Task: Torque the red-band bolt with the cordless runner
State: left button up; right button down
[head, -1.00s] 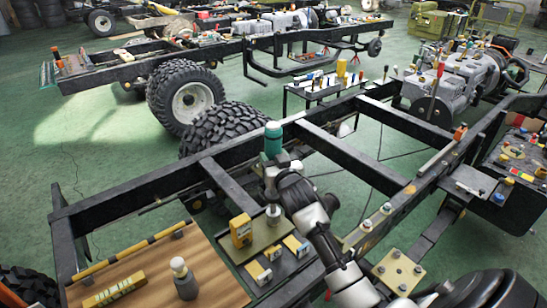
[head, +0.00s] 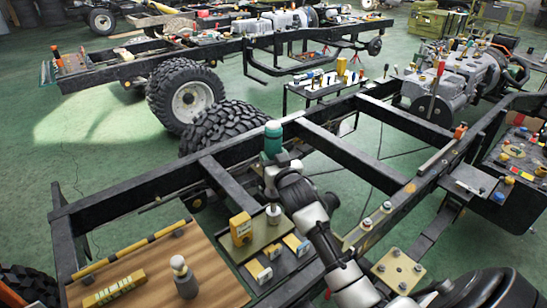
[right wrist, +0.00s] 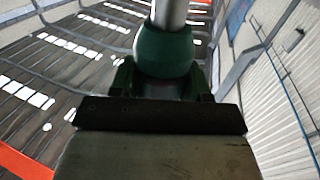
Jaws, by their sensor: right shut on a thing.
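Small bolts (head: 387,207) stand on the near chassis rail, and several more are on a tan plate (head: 385,264). Their band colours are too small to tell, so I cannot pick out the red-band bolt. My left gripper is not in view.
Black chassis rails (head: 145,188) and crossmembers surround the arm. A parts tray (head: 492,186) is at right.

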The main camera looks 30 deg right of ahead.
jog(key=shift+s+f+b, duration=0.1)
jog(key=shift+f+b, duration=0.3)
jog(key=shift+f, duration=0.15)
dwell(0.6)
jog(key=shift+a+f, duration=0.1)
jog(key=shift+f, duration=0.1)
dwell(0.8)
jog(key=shift+r+p, duration=0.1)
jog(key=shift+p, duration=0.6)
dwell(0.5)
jog(key=shift+r, duration=0.1)
jog(key=shift+r+p, duration=0.7)
jog(key=shift+p, duration=0.05)
jog(key=shift+r+p, duration=0.45)
jog(key=shift+r, duration=0.15)
jog(key=shift+r+p, duration=0.4)
jog(key=shift+r, duration=0.15)
